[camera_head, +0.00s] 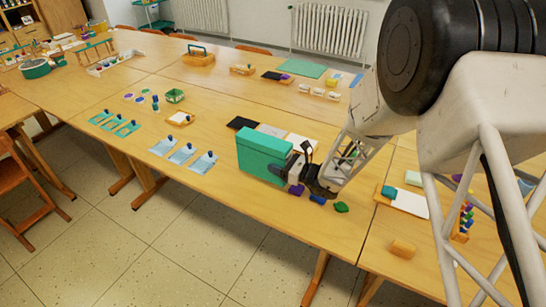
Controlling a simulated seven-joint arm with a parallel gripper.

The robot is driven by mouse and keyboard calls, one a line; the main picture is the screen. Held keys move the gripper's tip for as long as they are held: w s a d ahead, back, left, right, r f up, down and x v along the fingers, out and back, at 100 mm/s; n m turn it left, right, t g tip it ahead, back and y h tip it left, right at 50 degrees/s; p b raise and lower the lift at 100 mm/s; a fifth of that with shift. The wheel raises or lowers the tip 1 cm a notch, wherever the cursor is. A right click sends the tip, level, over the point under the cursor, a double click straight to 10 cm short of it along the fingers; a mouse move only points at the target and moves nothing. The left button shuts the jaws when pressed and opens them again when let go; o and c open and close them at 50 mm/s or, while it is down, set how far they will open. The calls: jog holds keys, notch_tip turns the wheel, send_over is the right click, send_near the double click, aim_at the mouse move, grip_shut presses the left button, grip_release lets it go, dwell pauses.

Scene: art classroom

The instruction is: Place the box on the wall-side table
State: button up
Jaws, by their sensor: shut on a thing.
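A teal box (263,150) with a greenish face and lid is in the middle of the picture, over the near row of wooden tables (225,185). My gripper (292,175) reaches in from the right and is shut on the right end of the box. My gripper hides part of that end. I cannot tell whether the underside of the box touches the tabletop. The far row of tables (215,85) runs along the side with the wall and radiators.
Black and white sheets (272,130) lie just behind the box. Small purple, blue and green pieces (317,199) lie in front of my gripper. Blue cards (182,154) and teal cards (114,121) lie to the left. An orange caddy (198,57) and a green sheet (299,68) are on the far row.

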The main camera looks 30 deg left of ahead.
jog(key=w+a, duration=0.5)
jog(key=w, duration=0.1)
jog(key=shift+f, duration=0.35)
jog(key=shift+f, duration=0.1)
jog(key=shift+f, duration=1.65)
jog(key=shift+f, duration=0.15)
jog(key=o, duration=1.1)
jog(key=shift+o, duration=0.2)
jog(key=shift+s+d, duration=0.1)
jog(key=shift+d, duration=5.85)
